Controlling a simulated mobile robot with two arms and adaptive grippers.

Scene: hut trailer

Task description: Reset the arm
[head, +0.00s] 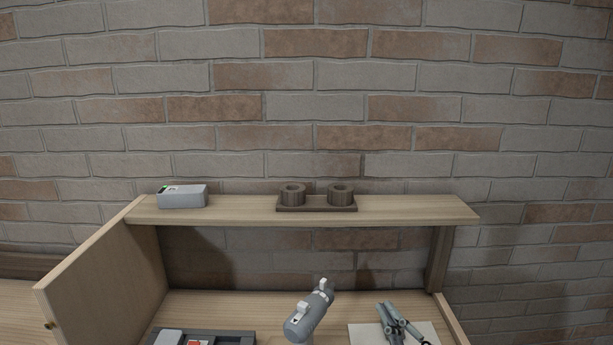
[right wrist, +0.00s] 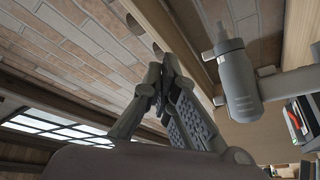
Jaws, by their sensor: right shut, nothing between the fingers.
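My right gripper (head: 386,306) shows at the bottom right of the head view, above a pale sheet on the bench. In the right wrist view my right gripper (right wrist: 160,82) has its fingertips together, with nothing between them. It is apart from the wooden shelf beyond it. My left gripper is not in view.
A wooden shelf (head: 235,208) crosses the bench. It bears a grey box (head: 182,197) and a dark holder (head: 316,208) with two round cups. Below are a dark tray (head: 233,335) and the pale sheet (head: 429,331). A grey cylindrical thing (head: 304,317) stands at bottom centre.

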